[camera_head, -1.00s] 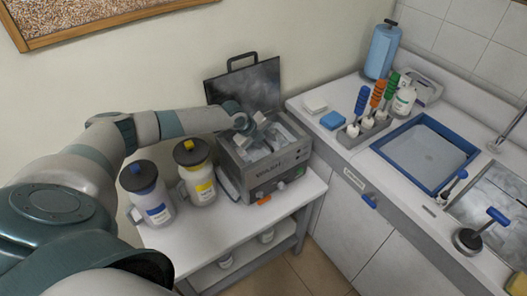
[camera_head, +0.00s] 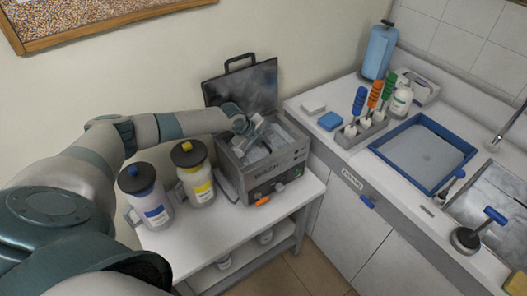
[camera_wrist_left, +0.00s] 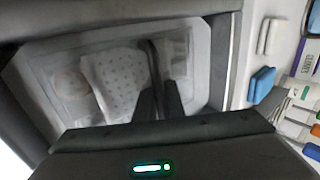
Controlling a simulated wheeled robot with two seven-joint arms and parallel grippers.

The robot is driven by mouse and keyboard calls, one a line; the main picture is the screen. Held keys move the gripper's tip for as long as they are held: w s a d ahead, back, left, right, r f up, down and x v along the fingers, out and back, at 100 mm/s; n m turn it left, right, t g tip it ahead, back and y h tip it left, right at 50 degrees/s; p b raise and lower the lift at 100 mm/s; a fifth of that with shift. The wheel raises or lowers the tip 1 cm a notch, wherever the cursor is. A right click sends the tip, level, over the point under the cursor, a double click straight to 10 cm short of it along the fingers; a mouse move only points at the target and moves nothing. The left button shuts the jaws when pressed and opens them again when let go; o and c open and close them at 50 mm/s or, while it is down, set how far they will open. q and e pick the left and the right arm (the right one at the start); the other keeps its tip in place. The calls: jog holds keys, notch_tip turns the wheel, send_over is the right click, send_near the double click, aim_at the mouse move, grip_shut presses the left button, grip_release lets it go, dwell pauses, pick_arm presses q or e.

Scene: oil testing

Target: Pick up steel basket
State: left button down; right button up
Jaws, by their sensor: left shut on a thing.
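The steel basket (camera_wrist_left: 110,85) sits inside the open metal bath on the white side table. Its pale, perforated surface shows in the left wrist view, with a thin dark handle bar (camera_wrist_left: 151,62) rising beside it. My left gripper (camera_head: 260,128) reaches over the bath from the left in the head view. Its dark fingers (camera_wrist_left: 160,98) are shut on the basket's handle in the left wrist view. In the head view, the gripper and the bath walls hide most of the basket. My right gripper is not in view.
The bath's box (camera_head: 270,178) has a raised dark lid (camera_head: 240,90) behind it. Two jugs, yellow-marked (camera_head: 198,185) and blue-marked (camera_head: 150,205), stand close under my left arm.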

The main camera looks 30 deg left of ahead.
pick_arm(q)
jog(key=shift+w+r+b, duration=0.1)
jog(key=shift+r+b, duration=0.2)
jog(key=shift+r, duration=0.2)
notch_tip(320, 180, up, 17)
jog(key=b, duration=0.5)
